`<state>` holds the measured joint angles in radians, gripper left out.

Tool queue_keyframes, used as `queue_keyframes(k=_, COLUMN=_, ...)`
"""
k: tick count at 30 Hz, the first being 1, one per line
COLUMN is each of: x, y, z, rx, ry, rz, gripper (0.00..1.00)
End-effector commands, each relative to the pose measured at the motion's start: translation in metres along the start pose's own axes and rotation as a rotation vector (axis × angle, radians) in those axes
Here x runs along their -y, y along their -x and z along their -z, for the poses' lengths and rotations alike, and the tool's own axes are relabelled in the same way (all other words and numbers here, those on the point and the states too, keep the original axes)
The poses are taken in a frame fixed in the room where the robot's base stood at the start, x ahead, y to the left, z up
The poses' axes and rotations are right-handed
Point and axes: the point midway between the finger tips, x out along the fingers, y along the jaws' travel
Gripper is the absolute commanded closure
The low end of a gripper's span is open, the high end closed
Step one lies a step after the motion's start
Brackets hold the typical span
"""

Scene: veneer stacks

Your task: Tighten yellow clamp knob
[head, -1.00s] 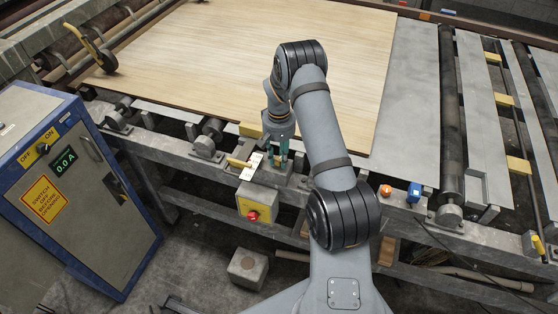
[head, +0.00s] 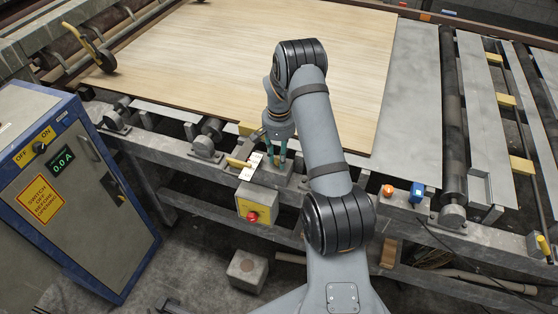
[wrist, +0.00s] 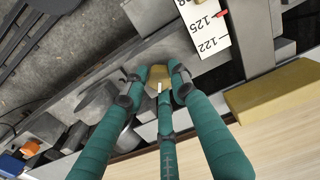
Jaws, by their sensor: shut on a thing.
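In the head view my gripper (head: 277,160) points down at the front rail, just right of the scale (head: 253,163). The knob itself is hidden there behind the fingers.
A large wooden sheet (head: 240,60) lies behind my gripper. A blue-edged control cabinet (head: 75,190) stands at left. Orange and blue buttons (head: 416,192) sit at right.

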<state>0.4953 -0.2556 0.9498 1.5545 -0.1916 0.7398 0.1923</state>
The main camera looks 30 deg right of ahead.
Motion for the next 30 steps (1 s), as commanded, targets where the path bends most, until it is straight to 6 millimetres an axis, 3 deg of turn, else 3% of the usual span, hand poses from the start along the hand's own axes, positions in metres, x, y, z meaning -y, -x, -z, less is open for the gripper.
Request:
queue_keyframes(k=14, x=-0.0003, y=-0.0015, z=-0.0011, rx=0.003, ry=-0.036, rz=-0.001, gripper=0.93)
queue_keyframes(k=30, x=0.0000, y=-0.0017, z=-0.0009, rx=0.002, ry=-0.295, rz=-0.001, gripper=0.93)
